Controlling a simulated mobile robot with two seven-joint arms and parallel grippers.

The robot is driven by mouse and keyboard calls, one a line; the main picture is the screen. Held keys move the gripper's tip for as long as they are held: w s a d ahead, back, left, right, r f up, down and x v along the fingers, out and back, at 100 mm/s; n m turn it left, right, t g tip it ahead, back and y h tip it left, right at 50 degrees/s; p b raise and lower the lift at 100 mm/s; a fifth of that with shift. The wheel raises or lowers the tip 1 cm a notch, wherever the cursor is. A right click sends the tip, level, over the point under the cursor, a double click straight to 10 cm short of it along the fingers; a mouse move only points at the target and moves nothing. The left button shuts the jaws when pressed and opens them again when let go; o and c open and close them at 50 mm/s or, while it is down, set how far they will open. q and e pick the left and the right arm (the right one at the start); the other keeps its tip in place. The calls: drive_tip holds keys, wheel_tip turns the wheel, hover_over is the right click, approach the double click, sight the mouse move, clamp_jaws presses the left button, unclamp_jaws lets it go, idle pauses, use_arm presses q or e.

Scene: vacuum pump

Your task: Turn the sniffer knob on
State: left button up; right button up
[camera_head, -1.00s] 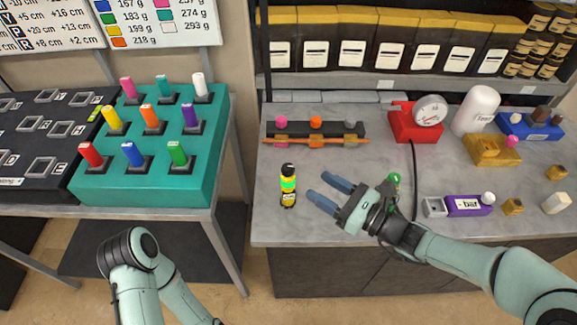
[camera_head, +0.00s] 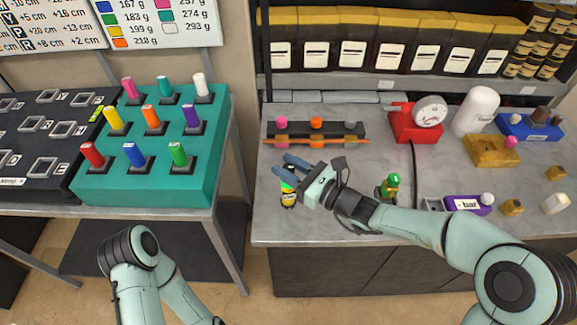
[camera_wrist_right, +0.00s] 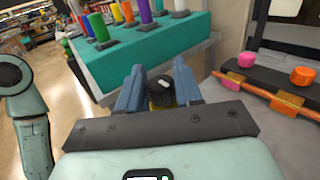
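The sniffer appears to be the small upright cylinder (camera_head: 289,199) with yellow, black and green bands near the table's left front. Its black knob, with a white mark on top, shows in the right wrist view (camera_wrist_right: 160,86) between my fingers. My right gripper (camera_head: 281,164) reaches over the cylinder's top from the right in the head view. In the right wrist view its blue fingers (camera_wrist_right: 157,76) stand apart on either side of the knob. Whether they touch the knob is unclear. The fingers hide the cylinder's upper part in the head view. My left gripper is out of view.
A rack with colored knobs (camera_head: 316,130) and an orange bar stands behind the right gripper. A small green object (camera_head: 390,186) stands close to my right wrist. A red gauge unit (camera_head: 415,124) is further back. The teal block of colored pegs (camera_head: 148,186) stands across a gap at left.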

drive_tip(key=c, duration=0.4)
drive_tip(key=shift+r+n+g+y+p, duration=0.15)
drive_tip(key=shift+n+g+y+p, duration=0.3)
drive_tip(key=shift+g+p, duration=0.2)
drive_tip(key=shift+c, duration=0.2)
drive_tip(key=shift+w+n+g+y+p, duration=0.1)
drive_tip(key=shift+n+g+y+p, duration=0.15)
drive_tip(key=shift+n+g+p, duration=0.25)
drive_tip(key=o, duration=0.9)
drive_tip(key=shift+o, duration=0.2)
drive_tip(key=b+v, duration=0.1)
drive_tip(key=v, duration=1.2)
drive_tip(key=shift+d, duration=0.25)
